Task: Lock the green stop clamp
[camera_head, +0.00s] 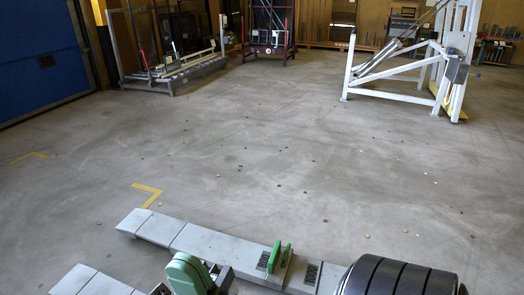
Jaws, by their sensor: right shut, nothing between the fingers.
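A green rounded block (187,274), which looks like the stop clamp, stands at the bottom edge, left of centre. Its lower part is cut off, so I cannot tell its lock position. My right gripper (216,275) shows as small grey metal parts just right of the block. It is shut and empty, and I cannot tell whether it touches the block. My left gripper is not in view. Two upright green plates (274,257) stand farther right on a grey beam (205,242).
Black ridged pads (311,273) lie on the beam. A dark banded cylinder (400,277) fills the bottom right. Another grey beam (90,281) lies at the bottom left. A white tilting frame (405,70) and racks (175,60) stand far back.

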